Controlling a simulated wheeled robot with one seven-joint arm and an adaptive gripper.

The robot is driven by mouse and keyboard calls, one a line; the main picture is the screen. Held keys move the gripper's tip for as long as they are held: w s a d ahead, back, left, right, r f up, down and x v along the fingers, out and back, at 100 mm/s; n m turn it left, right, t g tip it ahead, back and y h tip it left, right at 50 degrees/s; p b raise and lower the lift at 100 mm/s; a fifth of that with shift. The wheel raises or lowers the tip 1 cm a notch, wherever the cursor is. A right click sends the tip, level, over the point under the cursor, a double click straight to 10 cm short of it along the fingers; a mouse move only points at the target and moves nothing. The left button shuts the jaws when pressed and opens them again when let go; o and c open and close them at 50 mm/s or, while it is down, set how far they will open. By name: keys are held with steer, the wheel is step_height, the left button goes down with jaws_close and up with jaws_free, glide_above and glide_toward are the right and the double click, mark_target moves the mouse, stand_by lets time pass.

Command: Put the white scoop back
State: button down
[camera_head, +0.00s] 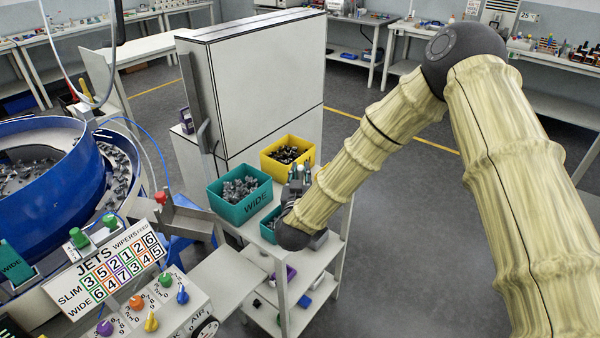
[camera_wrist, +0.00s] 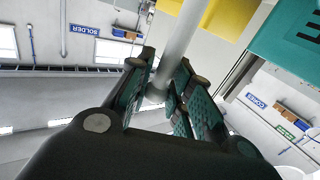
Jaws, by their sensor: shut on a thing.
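My gripper (camera_head: 297,178) is at the shelf cart, beside the teal bin and in front of the yellow bin. In the wrist view my gripper (camera_wrist: 166,78) is shut around a pale, straight rod (camera_wrist: 187,35), which looks like the handle of the white scoop. The rod runs up and out of the wrist view between the green-padded fingers. The scoop's bowl is not visible. In the head view the scoop cannot be made out clearly beside my fingers and wrist.
A teal bin marked WIDE (camera_head: 228,208) and a yellow bin (camera_head: 272,170) hold dark parts on the cart's top. A smaller teal bin (camera_head: 267,229) is partly hidden by my wrist. A white cabinet (camera_head: 265,85) stands behind; the blue bowl feeder (camera_head: 75,190) is left.

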steer(key=shift+f, duration=0.1)
steer(key=c, duration=1.3)
jaws_free()
steer(key=s+b, duration=0.3)
steer(key=s, duration=0.9)
steer(key=shift+a, duration=0.3)
